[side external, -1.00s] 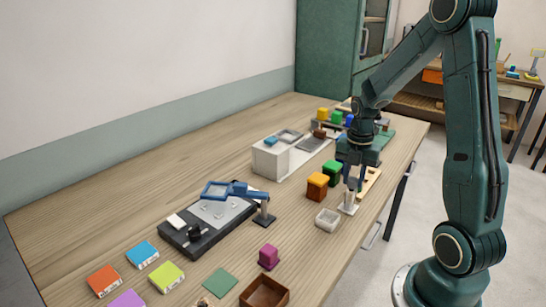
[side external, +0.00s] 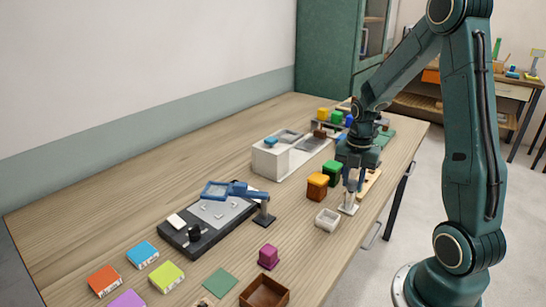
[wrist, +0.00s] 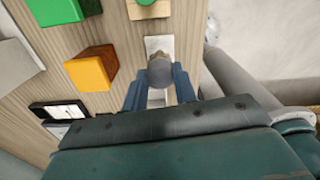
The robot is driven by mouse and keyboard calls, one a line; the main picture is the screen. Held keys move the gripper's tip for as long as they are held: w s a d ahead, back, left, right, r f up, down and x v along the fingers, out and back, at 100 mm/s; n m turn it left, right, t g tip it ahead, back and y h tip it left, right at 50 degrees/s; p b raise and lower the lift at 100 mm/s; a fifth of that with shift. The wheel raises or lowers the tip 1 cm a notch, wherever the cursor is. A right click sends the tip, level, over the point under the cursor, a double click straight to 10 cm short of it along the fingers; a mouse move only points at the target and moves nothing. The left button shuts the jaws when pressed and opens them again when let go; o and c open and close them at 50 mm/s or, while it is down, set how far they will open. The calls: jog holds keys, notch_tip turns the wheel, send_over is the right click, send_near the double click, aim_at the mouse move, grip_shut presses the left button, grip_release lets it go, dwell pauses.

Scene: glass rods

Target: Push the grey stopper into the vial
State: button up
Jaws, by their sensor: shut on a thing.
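My gripper (side external: 353,181) is over the near right edge of the table, pointing down. In the wrist view its two blue fingers (wrist: 159,88) are closed on the grey stopper (wrist: 160,72), which shows as a rounded grey top. The vial (side external: 349,200) stands upright on a small pale base (side external: 347,210) directly below the fingers. In the wrist view the pale base (wrist: 159,43) shows just beyond the stopper, and the vial is mostly hidden. How deep the stopper sits in the vial's mouth cannot be told.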

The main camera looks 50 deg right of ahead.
aim_at(353, 182)
jog(key=shift+f, duration=0.25)
jog(key=o, duration=0.7)
jog(key=shift+c, duration=0.2)
jog(key=shift+r, duration=0.2)
notch_tip(353, 182, up, 11)
jog(key=shift+f, duration=0.15)
dwell(0.8)
jog(key=shift+a, duration=0.1)
dwell(0.4)
jog(key=s+a+r+m+t, duration=0.2)
jog(key=s+a+m, duration=0.1)
jog(key=a+m, duration=0.3)
jog(key=s+a+r+m+t, duration=0.1)
jog(key=s+a+r+m, duration=0.2)
jog(key=a+m, duration=0.4)
jog(key=s+a+r+m+t, duration=0.2)
jog(key=s+a+r+m, duration=0.1)
jog(key=a+m, duration=0.3)
jog(key=shift+s+a+m+t, duration=0.3)
jog(key=shift+s+a, duration=0.25)
jog(key=shift+a, duration=0.6)
